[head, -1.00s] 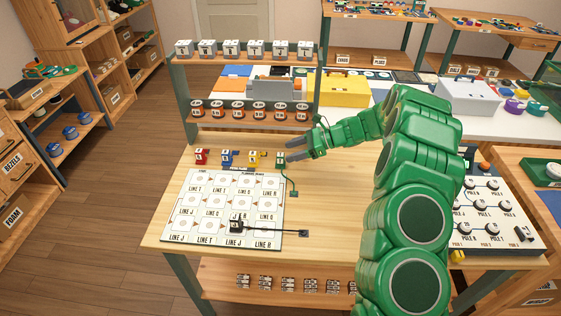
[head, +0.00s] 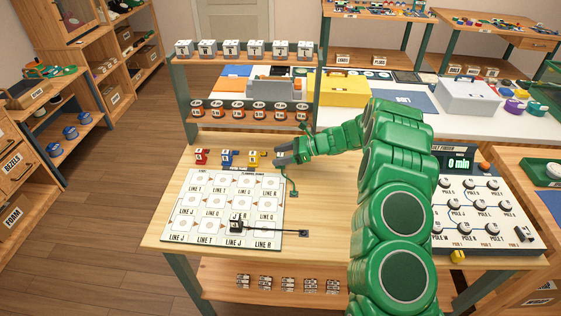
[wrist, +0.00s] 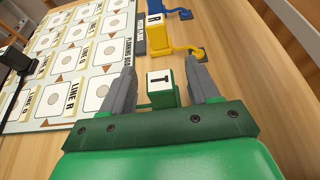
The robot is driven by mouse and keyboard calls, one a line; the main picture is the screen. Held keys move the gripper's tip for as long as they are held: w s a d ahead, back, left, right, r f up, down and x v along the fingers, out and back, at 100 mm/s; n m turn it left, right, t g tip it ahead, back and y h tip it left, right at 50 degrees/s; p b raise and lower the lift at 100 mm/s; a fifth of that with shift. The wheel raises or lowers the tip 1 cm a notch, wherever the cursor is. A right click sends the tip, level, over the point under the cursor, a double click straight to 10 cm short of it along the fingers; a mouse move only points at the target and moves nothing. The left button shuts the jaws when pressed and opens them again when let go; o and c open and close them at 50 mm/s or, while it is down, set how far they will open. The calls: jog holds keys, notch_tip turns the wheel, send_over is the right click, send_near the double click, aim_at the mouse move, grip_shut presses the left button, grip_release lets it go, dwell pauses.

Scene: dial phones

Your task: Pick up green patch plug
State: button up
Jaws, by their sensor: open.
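The green patch plug (wrist: 161,88) has a white top lettered T. In the wrist view it stands between the two fingers of my gripper (wrist: 164,92), which is open, with a gap on either side of the plug. In the head view my gripper (head: 286,157) is low over the table at the right end of the plug row and largely hides the green plug. A thin green cord ends in a small green square (head: 293,194) on the table.
Yellow (head: 253,158), blue (head: 227,158) and red (head: 201,157) plugs stand in a row to the left. The planning board (head: 185,222) lies in front, with a black plug (head: 236,226) on it. A shelf rack (head: 247,125) stands behind.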

jog(key=shift+x, duration=1.05)
jog(key=shift+c, duration=0.2)
jog(key=c, duration=1)
jog(key=shift+r, duration=0.1)
jog(key=shift+r, duration=0.25)
notch_tip(320, 180, up, 2)
jog(key=shift+r, duration=0.15)
jog(key=s+d+r, duration=0.1)
jog(key=s+r, duration=0.2)
jog(key=s, duration=0.1)
jog(key=s+d+r, duration=0.1)
jog(key=s+r, duration=0.2)
jog(key=s, duration=0.2)
jog(key=s+d+r, duration=0.2)
jog(key=s+r, duration=0.2)
jog(key=shift+s, duration=0.2)
